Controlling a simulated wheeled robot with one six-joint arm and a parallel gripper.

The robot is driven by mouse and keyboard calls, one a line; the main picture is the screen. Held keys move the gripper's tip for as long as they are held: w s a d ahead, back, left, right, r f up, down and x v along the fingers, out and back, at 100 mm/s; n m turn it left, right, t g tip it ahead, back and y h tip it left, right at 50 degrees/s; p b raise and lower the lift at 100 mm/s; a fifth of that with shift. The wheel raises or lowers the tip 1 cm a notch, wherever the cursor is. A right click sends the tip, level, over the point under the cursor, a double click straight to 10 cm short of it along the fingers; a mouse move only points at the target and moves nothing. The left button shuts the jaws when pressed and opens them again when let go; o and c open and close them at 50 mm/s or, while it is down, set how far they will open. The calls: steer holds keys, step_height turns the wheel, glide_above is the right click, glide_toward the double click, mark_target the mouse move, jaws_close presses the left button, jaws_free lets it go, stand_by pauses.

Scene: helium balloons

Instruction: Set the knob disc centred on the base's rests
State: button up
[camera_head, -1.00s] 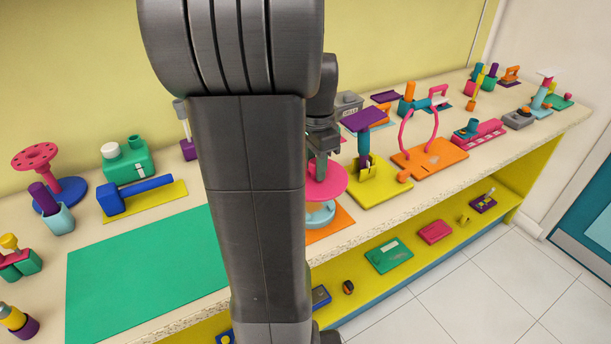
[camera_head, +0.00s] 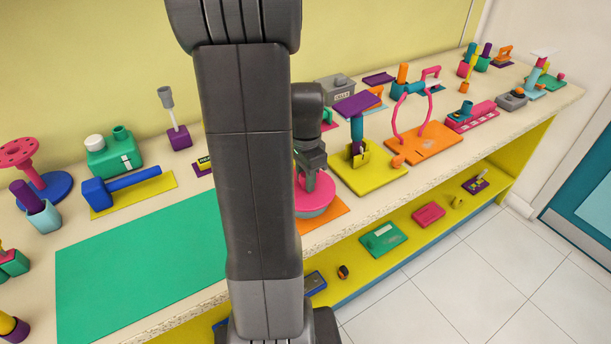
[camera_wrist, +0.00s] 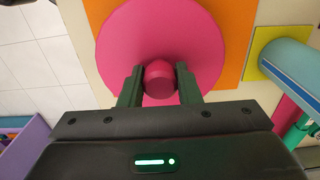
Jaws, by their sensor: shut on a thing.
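The knob disc is a flat pink disc (camera_head: 318,199) with a short round knob. It also shows in the wrist view (camera_wrist: 125,45), roughly level, with its knob (camera_wrist: 159,76) between the two fingers. My gripper (camera_wrist: 159,86) is shut on the knob; in the head view my gripper (camera_head: 312,180) is above the disc, partly behind my arm. The disc is over the orange mat (camera_head: 338,210).
An orange board (camera_head: 425,145) with a pink loop is farther right. A green mat (camera_head: 140,255) lies clear on the left. The bench front edge is close to the orange mat.

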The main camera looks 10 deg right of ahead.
steer(key=shift+r, duration=0.1)
steer(key=o, duration=1.1)
steer(key=shift+f, duration=0.2)
steer(key=shift+r, duration=0.15)
step_height(320, 180, up, 12)
steer(key=shift+r, duration=0.1)
